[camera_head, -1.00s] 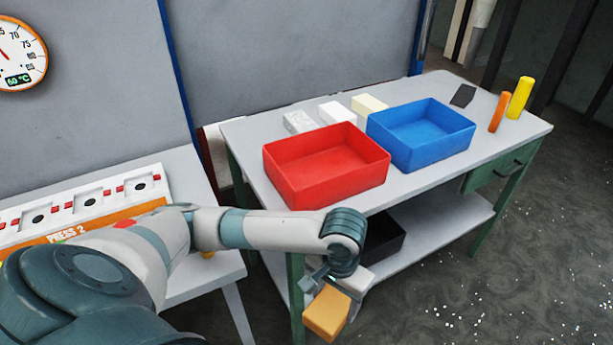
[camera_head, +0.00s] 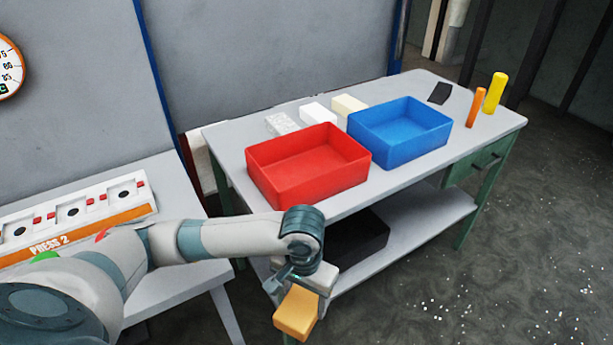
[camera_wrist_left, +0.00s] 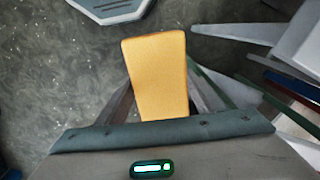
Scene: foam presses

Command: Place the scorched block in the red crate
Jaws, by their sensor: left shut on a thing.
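My left gripper (camera_head: 294,290) is shut on an orange-brown block, the scorched block (camera_head: 296,314), and holds it in the air in front of the table, lower than the tabletop. In the left wrist view the block (camera_wrist_left: 157,75) looks yellow-orange and sticks out from between the fingers, with the floor behind it. The red crate (camera_head: 320,185) stands on the tabletop near its front left edge, up and to the right of the gripper. Its visible inside is empty. My right gripper is not in view.
A blue crate (camera_head: 410,150) stands right of the red one. White and cream blocks (camera_head: 318,114) lie behind the crates. An orange cylinder (camera_head: 477,107) and a yellow cylinder (camera_head: 495,92) stand at the right. A press bench (camera_head: 180,215) is at left. A dark bin (camera_head: 358,240) sits on the lower shelf.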

